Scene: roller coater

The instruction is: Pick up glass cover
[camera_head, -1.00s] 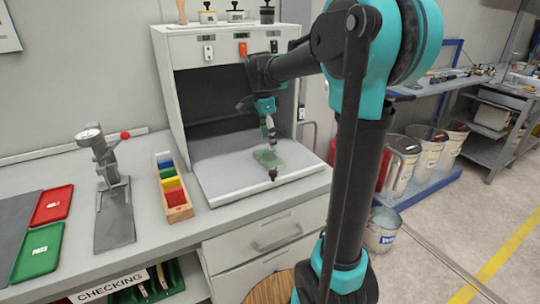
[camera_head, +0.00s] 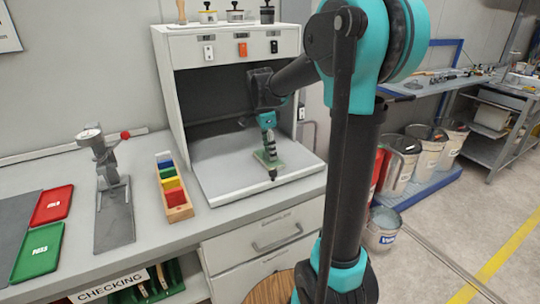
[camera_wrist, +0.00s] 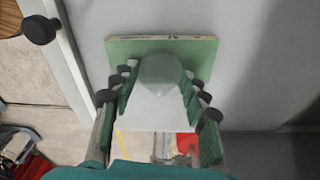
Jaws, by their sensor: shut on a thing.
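A pale, translucent rounded piece, which looks like the glass cover (camera_wrist: 161,68), sits between my fingers in the wrist view, in front of a flat green square plate (camera_wrist: 118,47). My gripper (camera_wrist: 160,80) is shut on this cover, with one ridged finger on each side. In the head view my gripper (camera_head: 267,147) points down over the booth floor, at the green plate (camera_head: 272,163). The fingers largely hide the cover there, and I cannot tell whether it is lifted.
The white booth (camera_head: 225,55) has side walls and a roof around my arm. A small dark knob (camera_head: 273,174) is at the tray's front. To the left are a box of coloured blocks (camera_head: 176,196), a gauge stand (camera_head: 112,205) and red and green trays (camera_head: 38,250).

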